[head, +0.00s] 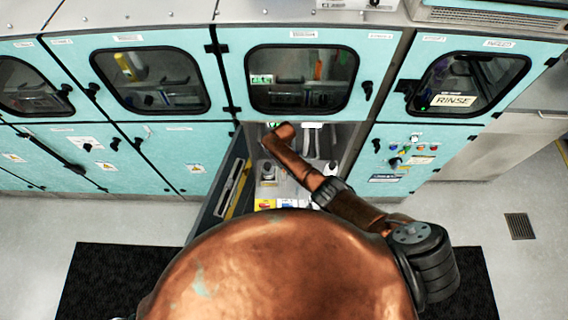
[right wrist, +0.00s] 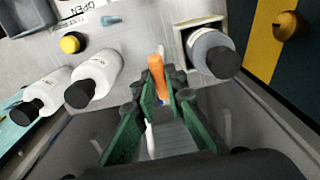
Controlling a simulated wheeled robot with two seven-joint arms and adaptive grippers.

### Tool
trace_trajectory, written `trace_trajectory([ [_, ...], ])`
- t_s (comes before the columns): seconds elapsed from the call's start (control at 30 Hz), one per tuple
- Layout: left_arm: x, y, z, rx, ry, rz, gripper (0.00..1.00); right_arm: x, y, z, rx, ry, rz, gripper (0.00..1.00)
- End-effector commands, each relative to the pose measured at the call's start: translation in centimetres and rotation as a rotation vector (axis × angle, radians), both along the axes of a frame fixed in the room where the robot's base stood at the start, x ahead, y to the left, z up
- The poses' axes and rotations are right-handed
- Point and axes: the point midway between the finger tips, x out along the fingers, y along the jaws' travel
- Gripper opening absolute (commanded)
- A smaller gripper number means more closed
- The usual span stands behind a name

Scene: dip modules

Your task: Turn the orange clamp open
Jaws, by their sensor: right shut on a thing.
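The orange clamp (right wrist: 157,75) stands up between the fingertips of my right gripper (right wrist: 161,95) in the right wrist view. The green fingers are closed in around its lower part, which they hide. A thin white tube or rod shows between the fingers below it. In the head view my right arm reaches into the open lower bay of the cabinet. The hand and the clamp cannot be made out there. My left gripper is in neither view.
In the right wrist view, two white bottles (right wrist: 95,77) with black caps lie left of the clamp, and a grey bottle (right wrist: 213,52) sits in a holder to its right. A yellow knob (right wrist: 70,43) is at upper left. The open cabinet door (head: 222,195) stands left of my arm.

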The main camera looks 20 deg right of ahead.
Motion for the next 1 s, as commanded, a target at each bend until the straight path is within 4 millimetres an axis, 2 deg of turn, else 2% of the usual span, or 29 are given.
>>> trace_trajectory([
  [0.57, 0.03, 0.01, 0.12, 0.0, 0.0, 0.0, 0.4, 0.13, 0.08, 0.08, 0.001, -0.002, -0.031, 0.0],
  [0.6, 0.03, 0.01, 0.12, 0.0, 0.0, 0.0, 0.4, 0.12, 0.07, 0.09, 0.001, -0.002, -0.031, 0.13],
  [0.8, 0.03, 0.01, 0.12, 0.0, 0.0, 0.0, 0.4, 0.08, 0.04, 0.06, 0.002, -0.002, -0.03, 0.27],
  [1.0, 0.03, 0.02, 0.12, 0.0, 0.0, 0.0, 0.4, 0.05, 0.02, 0.03, 0.001, -0.001, -0.029, 0.29],
])
